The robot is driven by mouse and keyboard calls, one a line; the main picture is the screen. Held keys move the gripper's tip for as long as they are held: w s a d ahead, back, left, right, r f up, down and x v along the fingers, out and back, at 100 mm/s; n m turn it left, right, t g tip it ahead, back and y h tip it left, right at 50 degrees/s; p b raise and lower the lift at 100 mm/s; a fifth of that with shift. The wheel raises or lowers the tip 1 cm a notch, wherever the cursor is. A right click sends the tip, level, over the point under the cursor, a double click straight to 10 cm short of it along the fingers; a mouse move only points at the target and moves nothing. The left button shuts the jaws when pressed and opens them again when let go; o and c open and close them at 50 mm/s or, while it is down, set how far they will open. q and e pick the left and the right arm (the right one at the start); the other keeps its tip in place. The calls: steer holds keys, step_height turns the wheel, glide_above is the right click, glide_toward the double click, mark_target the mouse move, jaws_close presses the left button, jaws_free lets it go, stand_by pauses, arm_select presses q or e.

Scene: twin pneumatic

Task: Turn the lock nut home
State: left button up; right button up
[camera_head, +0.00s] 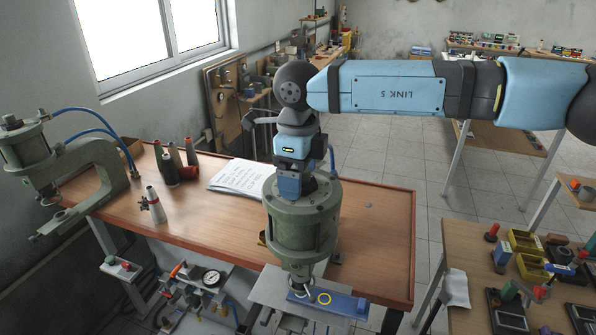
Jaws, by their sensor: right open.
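My right gripper (291,190) points down onto the top of the near green pneumatic press cylinder (300,226). Its blue jaws are open and sit at the cylinder's top centre. The lock nut cannot be made out; the gripper covers the top of this cylinder. I cannot tell whether the jaws touch anything. A second green press (99,172) stands at the left end of the bench, with a dark fitting on top of its cylinder. My left gripper is out of view.
A blue plate (340,303) with a yellow ring lies below the near press. A parts table (468,268) stands at the right. The bench's right end is mostly clear.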

steer(key=shift+c, duration=0.8)
steer(key=c, duration=0.8)
steer(key=shift+o, duration=0.2)
